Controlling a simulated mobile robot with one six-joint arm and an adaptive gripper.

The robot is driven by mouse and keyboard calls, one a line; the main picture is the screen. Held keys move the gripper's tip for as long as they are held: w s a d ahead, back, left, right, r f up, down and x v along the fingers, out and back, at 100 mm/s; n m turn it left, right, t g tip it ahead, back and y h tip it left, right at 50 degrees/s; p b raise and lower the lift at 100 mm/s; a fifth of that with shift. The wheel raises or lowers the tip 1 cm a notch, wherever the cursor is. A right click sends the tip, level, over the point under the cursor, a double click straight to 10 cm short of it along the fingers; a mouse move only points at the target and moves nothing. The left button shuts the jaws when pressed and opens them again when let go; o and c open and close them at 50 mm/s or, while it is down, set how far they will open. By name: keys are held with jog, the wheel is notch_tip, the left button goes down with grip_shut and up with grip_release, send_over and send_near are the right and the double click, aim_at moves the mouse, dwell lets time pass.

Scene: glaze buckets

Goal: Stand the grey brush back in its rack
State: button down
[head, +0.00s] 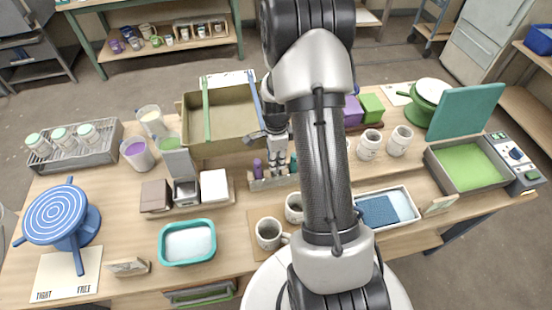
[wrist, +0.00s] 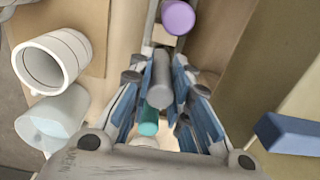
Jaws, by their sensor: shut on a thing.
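The small brush rack (head: 262,184) stands near the middle of the table. A purple brush (head: 257,168) stands upright at its left; its round end also shows in the wrist view (wrist: 178,17). A teal brush (head: 293,162) is at the rack's right, and shows in the wrist view (wrist: 149,121) too. My gripper (head: 276,150) points down over the rack, between these two. In the wrist view my gripper (wrist: 164,88) is shut on the grey brush (wrist: 161,72), held upright in line with the others. Its lower end is hidden, so I cannot tell whether it sits in the rack.
An olive tray (head: 190,122) with a green and a blue bar across it stands just behind. Mugs (head: 268,234) are close in front, and small blocks (head: 214,186) stand to the left. A teal basin (head: 187,263) is at front left.

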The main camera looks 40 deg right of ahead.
jog(key=shift+f+b, duration=0.6)
jog(key=shift+f, duration=0.15)
dwell(0.8)
jog(key=c, duration=1.4)
grip_release()
jog(key=shift+o, duration=0.2)
jog(key=o, duration=0.4)
jog(key=shift+c, duration=0.2)
jog(key=shift+r+p, duration=2.5)
jog(key=shift+r, duration=1.05)
